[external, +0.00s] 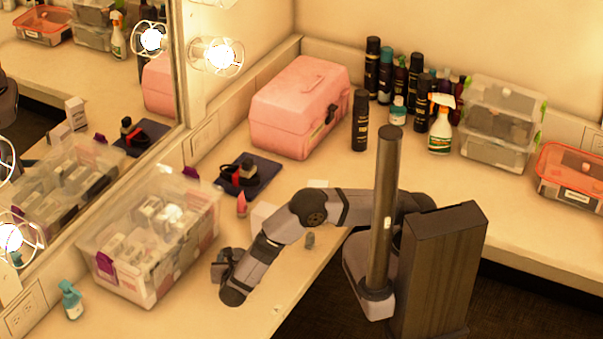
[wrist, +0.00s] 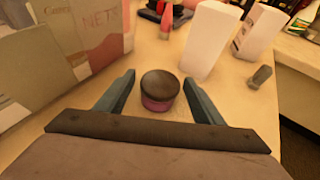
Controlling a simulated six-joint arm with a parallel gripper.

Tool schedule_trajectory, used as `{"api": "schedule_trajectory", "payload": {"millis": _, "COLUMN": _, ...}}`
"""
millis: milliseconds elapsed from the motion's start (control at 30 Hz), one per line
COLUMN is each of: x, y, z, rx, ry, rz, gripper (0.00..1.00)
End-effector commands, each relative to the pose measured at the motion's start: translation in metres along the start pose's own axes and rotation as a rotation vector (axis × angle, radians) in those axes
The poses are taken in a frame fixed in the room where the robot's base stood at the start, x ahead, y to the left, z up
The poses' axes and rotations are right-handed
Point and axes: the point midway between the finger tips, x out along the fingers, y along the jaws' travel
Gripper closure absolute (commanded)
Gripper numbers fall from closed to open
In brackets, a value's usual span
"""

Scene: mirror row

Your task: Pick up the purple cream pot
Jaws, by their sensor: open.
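The purple cream pot (wrist: 160,91) stands on the counter in the wrist view, a small round jar with a dark lid and a purple body. My gripper (wrist: 160,88) is open, with one finger on each side of the pot and a visible gap to each. The fingers do not appear to touch it. In the external view my gripper (external: 228,262) is low over the counter, just right of the clear bin; the pot is not visible there.
A clear bin of boxes (external: 150,240) stands close on the left. White boxes (wrist: 208,38), a pink item (wrist: 163,22) and a small grey item (wrist: 261,76) stand beyond the pot. A teal-topped bottle (external: 71,300) stands at lower left. The counter's front edge is on the right.

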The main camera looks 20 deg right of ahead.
Motion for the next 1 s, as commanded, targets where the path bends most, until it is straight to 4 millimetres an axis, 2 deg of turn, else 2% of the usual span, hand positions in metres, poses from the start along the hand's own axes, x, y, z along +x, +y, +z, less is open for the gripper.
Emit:
{"api": "schedule_trajectory", "payload": {"millis": 33, "x": 0.000, "y": 0.000, "z": 0.000, "rx": 0.000, "ry": 0.000, "rz": 0.000, "gripper": 0.40}}
{"api": "schedule_trajectory", "payload": {"millis": 200, "x": 0.000, "y": 0.000, "z": 0.000, "rx": 0.000, "ry": 0.000, "rz": 0.000, "gripper": 0.80}}
{"api": "schedule_trajectory", "payload": {"millis": 500, "x": -0.001, "y": 0.000, "z": 0.001, "rx": 0.001, "ry": 0.000, "rz": 0.001, "gripper": 0.81}}
{"api": "schedule_trajectory", "payload": {"millis": 667, "x": -0.004, "y": 0.001, "z": 0.009, "rx": 0.003, "ry": 0.000, "rz": 0.001, "gripper": 0.81}}
{"api": "schedule_trajectory", "payload": {"millis": 1000, "x": -0.024, "y": 0.001, "z": 0.056, "rx": 0.006, "ry": 0.001, "rz": 0.002, "gripper": 0.81}}
